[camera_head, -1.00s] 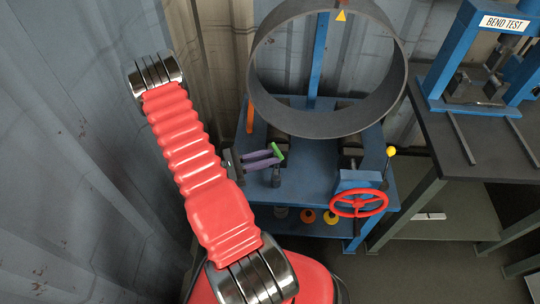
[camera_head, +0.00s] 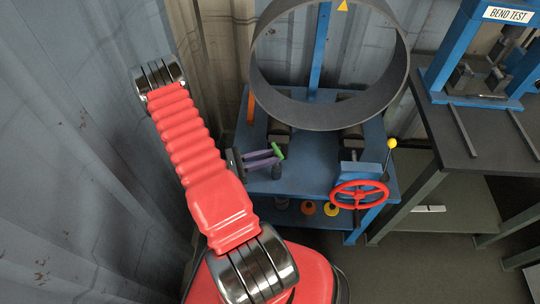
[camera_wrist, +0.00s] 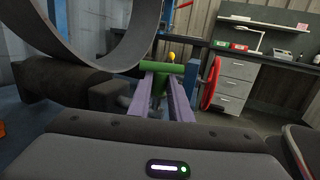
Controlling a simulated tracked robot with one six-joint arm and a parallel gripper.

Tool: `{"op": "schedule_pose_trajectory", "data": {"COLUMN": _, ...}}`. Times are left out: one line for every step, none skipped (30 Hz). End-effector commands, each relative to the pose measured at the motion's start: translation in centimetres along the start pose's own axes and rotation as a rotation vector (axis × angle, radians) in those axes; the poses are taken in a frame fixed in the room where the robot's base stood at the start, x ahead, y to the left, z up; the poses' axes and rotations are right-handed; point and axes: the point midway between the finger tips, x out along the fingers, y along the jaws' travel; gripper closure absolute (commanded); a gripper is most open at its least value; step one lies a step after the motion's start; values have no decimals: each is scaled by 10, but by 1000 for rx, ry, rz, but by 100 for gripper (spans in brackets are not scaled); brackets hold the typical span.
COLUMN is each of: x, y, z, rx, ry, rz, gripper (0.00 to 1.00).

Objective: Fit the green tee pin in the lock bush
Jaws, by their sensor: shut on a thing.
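The green tee pin (camera_head: 279,151) is held at the tips of my purple-fingered gripper (camera_head: 274,158), over the blue bench. In the wrist view its green crossbar (camera_wrist: 153,67) lies across the ends of the two fingers, and a green stem runs down between them (camera_wrist: 160,84). My gripper is shut on it. A short dark upright cylinder (camera_head: 277,172), which looks like the lock bush, stands on the bench just below the pin. I cannot tell whether the stem touches or enters it.
A large grey pipe ring (camera_head: 330,115) rests on dark rollers behind the gripper. A red handwheel (camera_head: 360,195) and a yellow-knobbed lever (camera_head: 391,144) are at the right of the blue bench (camera_head: 315,178). A corrugated wall (camera_head: 70,150) is close on the left.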

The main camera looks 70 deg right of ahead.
Motion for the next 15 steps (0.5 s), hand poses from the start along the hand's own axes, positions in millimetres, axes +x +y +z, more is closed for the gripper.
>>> {"op": "schedule_pose_trajectory", "data": {"x": 0, "y": 0, "z": 0, "rx": 0, "ry": 0, "rz": 0, "gripper": 100}}
{"op": "schedule_pose_trajectory", "data": {"x": 0, "y": 0, "z": 0, "rx": 0, "ry": 0, "rz": 0, "gripper": 100}}
{"op": "schedule_pose_trajectory", "data": {"x": 0, "y": 0, "z": 0, "rx": 0, "ry": 0, "rz": 0, "gripper": 100}}
{"op": "schedule_pose_trajectory", "data": {"x": 0, "y": 0, "z": 0, "rx": 0, "ry": 0, "rz": 0, "gripper": 100}}
{"op": "schedule_pose_trajectory", "data": {"x": 0, "y": 0, "z": 0, "rx": 0, "ry": 0, "rz": 1, "gripper": 100}}
{"op": "schedule_pose_trajectory", "data": {"x": 0, "y": 0, "z": 0, "rx": 0, "ry": 0, "rz": 2, "gripper": 100}}
{"op": "schedule_pose_trajectory", "data": {"x": 0, "y": 0, "z": 0, "rx": 0, "ry": 0, "rz": 2, "gripper": 100}}
{"op": "schedule_pose_trajectory", "data": {"x": 0, "y": 0, "z": 0, "rx": 0, "ry": 0, "rz": 2, "gripper": 100}}
{"op": "schedule_pose_trajectory", "data": {"x": -1, "y": 0, "z": 0, "rx": 0, "ry": 0, "rz": 2, "gripper": 100}}
{"op": "schedule_pose_trajectory", "data": {"x": -1, "y": 0, "z": 0, "rx": 0, "ry": 0, "rz": 2, "gripper": 100}}
{"op": "schedule_pose_trajectory", "data": {"x": -1, "y": 0, "z": 0, "rx": 0, "ry": 0, "rz": 2, "gripper": 100}}
{"op": "schedule_pose_trajectory", "data": {"x": -1, "y": 0, "z": -1, "rx": 0, "ry": 0, "rz": 2, "gripper": 100}}
{"op": "schedule_pose_trajectory", "data": {"x": -1, "y": 0, "z": -2, "rx": 0, "ry": 0, "rz": 2, "gripper": 100}}
{"op": "schedule_pose_trajectory", "data": {"x": -1, "y": 0, "z": -2, "rx": 0, "ry": 0, "rz": 2, "gripper": 100}}
{"op": "schedule_pose_trajectory", "data": {"x": -1, "y": 0, "z": -3, "rx": 0, "ry": 0, "rz": 2, "gripper": 100}}
